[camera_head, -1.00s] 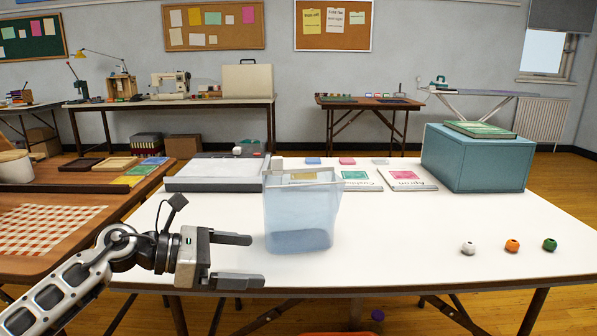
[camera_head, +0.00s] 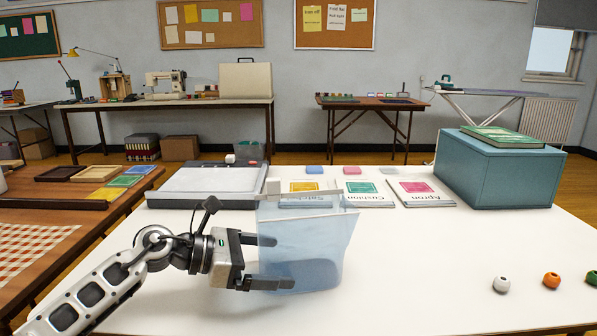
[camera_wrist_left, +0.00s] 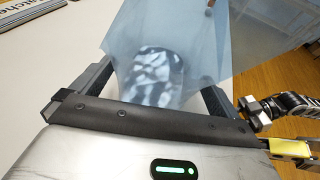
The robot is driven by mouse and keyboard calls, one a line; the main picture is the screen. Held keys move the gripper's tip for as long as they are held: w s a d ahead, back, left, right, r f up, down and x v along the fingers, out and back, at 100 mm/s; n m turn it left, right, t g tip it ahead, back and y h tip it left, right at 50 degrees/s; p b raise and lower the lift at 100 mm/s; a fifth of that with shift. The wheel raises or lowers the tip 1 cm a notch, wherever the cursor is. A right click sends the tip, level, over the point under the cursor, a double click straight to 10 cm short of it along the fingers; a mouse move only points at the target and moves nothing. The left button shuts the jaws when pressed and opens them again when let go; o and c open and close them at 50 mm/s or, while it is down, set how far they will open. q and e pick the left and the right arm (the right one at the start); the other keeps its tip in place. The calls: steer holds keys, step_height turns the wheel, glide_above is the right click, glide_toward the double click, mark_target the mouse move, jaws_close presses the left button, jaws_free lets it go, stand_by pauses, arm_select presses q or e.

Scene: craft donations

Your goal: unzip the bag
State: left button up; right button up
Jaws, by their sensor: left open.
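The bag (camera_head: 308,245) is a translucent pale blue pouch standing on the white table, with a strip along its top edge. My left gripper (camera_head: 268,262) is open at the bag's left side, low down. In the left wrist view, the bag (camera_wrist_left: 175,60) lies between the spread fingers, with a pale mottled patch low on it. I cannot tell whether a finger touches it. A small reddish piece shows at the top of that view; I cannot tell whether it is the zip pull. My right arm appears at the right edge there, its jaws unclear.
Flat booklets (camera_head: 425,192) lie behind the bag. A teal box (camera_head: 500,175) with a green book stands at the back right. Several beads, one orange (camera_head: 551,280), sit at the right. A grey flat device (camera_head: 212,182) is at the back left.

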arm_select(q)
steer(key=b+x, duration=0.1)
steer(key=x, duration=0.2)
steer(key=shift+w+d+f, duration=0.1)
steer(key=shift+d, duration=0.1)
steer(key=shift+w+d+f, duration=0.15)
steer(key=shift+w+d, duration=0.05)
steer(key=shift+d, duration=0.35)
arm_select(e)
steer(key=shift+w+a+r+t+y, duration=0.2)
steer(key=shift+a+r+t+y, duration=0.1)
steer(key=shift+r+t, duration=0.15)
